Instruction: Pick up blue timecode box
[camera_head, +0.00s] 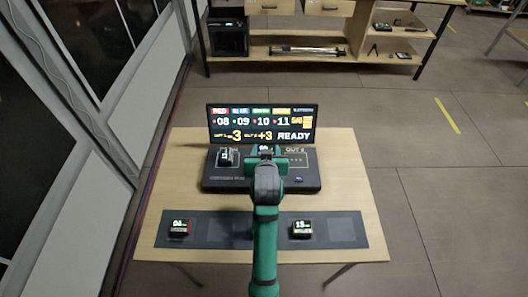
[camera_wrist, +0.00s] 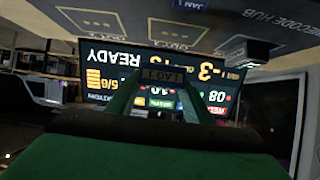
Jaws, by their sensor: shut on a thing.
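My gripper (camera_head: 265,155) is over the dark timecode hub (camera_head: 215,184) at the table's middle. Its green fingers (camera_wrist: 158,90) are shut on a small box (camera_head: 264,148) with a lit display, mostly hidden by the gripper. I cannot make out this box's colour. A second small box (camera_head: 225,156) sits on the hub's left part; it also shows in the wrist view (camera_wrist: 250,49). A red-trimmed box (camera_head: 180,228) and a box with yellow-green digits (camera_head: 302,229) stand on the dark mat (camera_head: 270,242) in front.
A lit screen (camera_head: 262,124) stands upright just behind the hub, close to my gripper; it fills much of the wrist view (camera_wrist: 120,58). The wooden table (camera_head: 345,190) has bare room right of the hub. A shelf unit (camera_head: 300,45) stands beyond.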

